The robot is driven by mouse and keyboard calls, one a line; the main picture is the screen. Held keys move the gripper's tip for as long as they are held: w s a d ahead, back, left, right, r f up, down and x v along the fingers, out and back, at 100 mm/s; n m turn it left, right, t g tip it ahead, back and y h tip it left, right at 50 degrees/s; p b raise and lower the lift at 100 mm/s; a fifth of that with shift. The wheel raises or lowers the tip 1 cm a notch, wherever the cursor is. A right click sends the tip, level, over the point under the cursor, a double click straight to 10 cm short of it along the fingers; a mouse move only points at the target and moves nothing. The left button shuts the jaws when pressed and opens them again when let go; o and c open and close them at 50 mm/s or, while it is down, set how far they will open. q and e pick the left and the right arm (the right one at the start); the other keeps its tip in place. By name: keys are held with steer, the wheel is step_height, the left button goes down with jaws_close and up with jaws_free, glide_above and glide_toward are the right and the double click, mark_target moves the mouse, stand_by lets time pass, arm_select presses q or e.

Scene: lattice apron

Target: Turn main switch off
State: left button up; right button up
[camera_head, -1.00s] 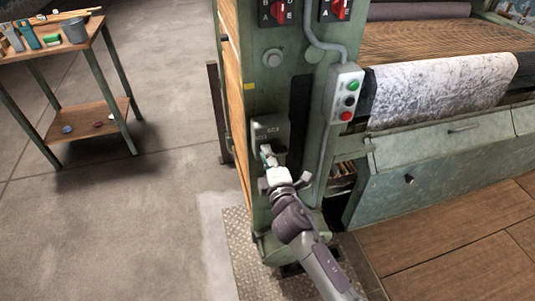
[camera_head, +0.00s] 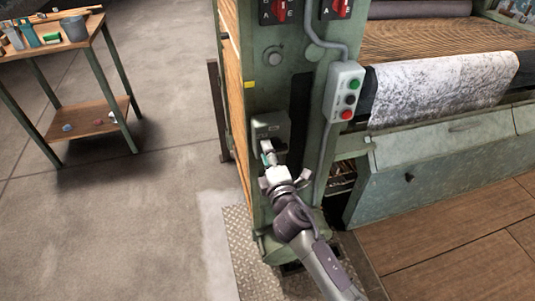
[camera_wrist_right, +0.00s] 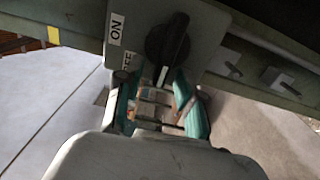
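The main switch is a black rotary knob (camera_wrist_right: 167,38) on a grey plate, with an ON label (camera_wrist_right: 115,28) beside it. A second label just below is partly hidden by a finger. In the head view the switch's grey box (camera_head: 270,126) sits low on the green machine post; the knob is hidden there. My right gripper (camera_head: 267,152) is at the lower front of this box. In the right wrist view its teal-padded fingers (camera_wrist_right: 157,80) are apart, with the knob just beyond the tips. I cannot tell if they touch it. My left gripper is not in view.
Red rotary switches (camera_head: 284,9) sit above. A wooden-topped table (camera_head: 88,38) stands at left, with clear floor between.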

steer(key=v, duration=1.2)
stand_by(0.4)
steer(key=s+d+f+m+g+h+p, duration=0.1)
steer(key=s+d+f+m+g, duration=0.2)
steer(key=f, duration=0.8)
steer(key=s+d+f+m+g+h, duration=0.1)
steer(key=s+d+f+m+g, duration=0.15)
steer(key=f, duration=0.75)
steer(key=s+d+f+m+g+h+p, duration=0.1)
steer(key=s+d+f+m+g, duration=0.2)
steer(key=f, duration=0.8)
steer(key=s+d+f+m+g+h, duration=0.1)
steer(key=s+d+f+m+g, duration=0.1)
steer(key=s+f, duration=0.4)
steer(key=s+d+f+m+g, duration=0.3)
steer(key=s+d+f+m, duration=0.2)
steer(key=s, duration=1)
steer(key=s+d+f+m+g+h, duration=0.1)
steer(key=s+d+f+m, duration=0.3)
steer(key=s, duration=0.7)
step_height(320, 180, down, 4)
steer(key=d+g, duration=0.1)
steer(key=d, duration=0.1)
steer(key=shift+s+d+r+g+h+p, duration=0.2)
steer(key=shift+s+d+g+h+p, duration=0.1)
steer(key=shift+s+d+g+p, duration=0.1)
